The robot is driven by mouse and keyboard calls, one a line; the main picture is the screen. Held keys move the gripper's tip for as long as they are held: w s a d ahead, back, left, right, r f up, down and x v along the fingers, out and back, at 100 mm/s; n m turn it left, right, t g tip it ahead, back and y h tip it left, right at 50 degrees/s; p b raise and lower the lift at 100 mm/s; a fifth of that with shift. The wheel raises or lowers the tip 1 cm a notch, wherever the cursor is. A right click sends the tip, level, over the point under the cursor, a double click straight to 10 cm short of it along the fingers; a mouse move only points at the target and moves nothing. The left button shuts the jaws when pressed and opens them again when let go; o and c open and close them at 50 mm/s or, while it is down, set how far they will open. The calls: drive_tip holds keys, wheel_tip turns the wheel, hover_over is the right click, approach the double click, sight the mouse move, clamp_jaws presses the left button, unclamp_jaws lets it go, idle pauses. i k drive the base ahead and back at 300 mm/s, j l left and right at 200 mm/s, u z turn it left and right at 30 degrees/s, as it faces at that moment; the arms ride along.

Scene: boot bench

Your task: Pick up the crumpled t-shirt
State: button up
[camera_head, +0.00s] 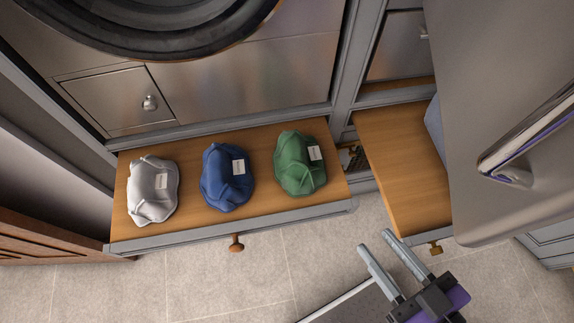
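Three crumpled cloth bundles with small white labels lie in a row on an open wooden drawer (262,202). A light grey one (153,200) is at the left, a blue one (222,195) is in the middle, and a green one (290,172) is at the right. Any of them could be the crumpled t-shirt; I cannot tell which. My gripper (375,240) is at the lower right, in front of the drawers and apart from the bundles. Its two fingers are spread with nothing visible between them.
A second open drawer (402,165) at the right holds a blue-grey thing (435,122), mostly hidden by a large steel door (510,90) with a long handle. Tiled floor (215,285) is clear in front.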

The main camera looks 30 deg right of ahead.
sight(299, 163)
drive_tip(key=k+j+z, duration=0.2)
drive_tip(key=j+z, duration=0.15)
drive_tip(key=k+j+z, duration=0.2)
drive_tip(key=j+z, duration=0.15)
drive_tip(key=k+j+z, duration=0.35)
drive_tip(key=i+j, duration=0.05)
